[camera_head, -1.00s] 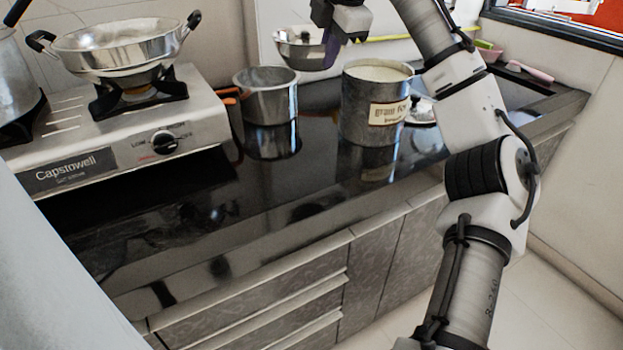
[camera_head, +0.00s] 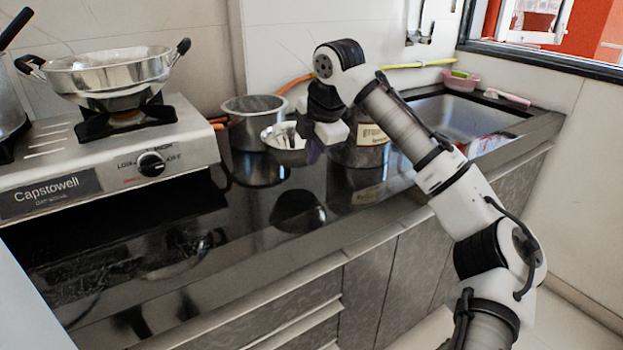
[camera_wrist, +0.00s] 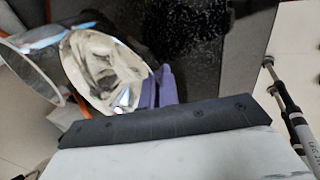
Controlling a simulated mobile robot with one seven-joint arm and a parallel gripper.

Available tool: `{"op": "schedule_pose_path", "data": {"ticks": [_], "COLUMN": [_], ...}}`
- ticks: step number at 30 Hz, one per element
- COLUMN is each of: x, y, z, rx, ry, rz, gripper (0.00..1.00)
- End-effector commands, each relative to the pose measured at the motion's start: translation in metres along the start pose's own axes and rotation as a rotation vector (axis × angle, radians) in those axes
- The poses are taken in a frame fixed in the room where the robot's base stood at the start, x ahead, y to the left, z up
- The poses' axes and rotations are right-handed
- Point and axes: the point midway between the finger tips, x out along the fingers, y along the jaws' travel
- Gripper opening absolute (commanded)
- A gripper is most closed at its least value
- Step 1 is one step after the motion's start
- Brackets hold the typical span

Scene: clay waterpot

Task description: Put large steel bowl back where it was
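A shiny steel bowl (camera_head: 284,138) hangs above the black counter, in front of the open steel pot, with its dark reflection below it. My gripper (camera_head: 312,150) is at the bowl's right side, its purple fingers closed at the rim. In the wrist view the bowl (camera_wrist: 103,72) is tilted in the picture, with its wall against the purple fingers (camera_wrist: 160,88). The gripper appears shut on the bowl's edge. The far side of the contact is hidden.
The open steel pot (camera_head: 252,118) stands behind the bowl. A labelled canister (camera_head: 369,143) is partly hidden by my arm. The stove (camera_head: 110,155) with a two-handled pan (camera_head: 108,73) is left. The sink (camera_head: 458,113) is at right. The front counter (camera_head: 240,235) is clear.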

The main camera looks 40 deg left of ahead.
Motion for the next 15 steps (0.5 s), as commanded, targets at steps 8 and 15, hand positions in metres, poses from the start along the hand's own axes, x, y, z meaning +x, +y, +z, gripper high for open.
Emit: {"op": "schedule_pose_path", "data": {"ticks": [8,15], "x": [0.021,0.050], "y": [-0.009,-0.020], "z": [0.000,0.000], "rx": [0.001,0.001], "ry": [-0.001,0.000], "rz": [0.001,0.001], "gripper": [0.00,0.00]}}
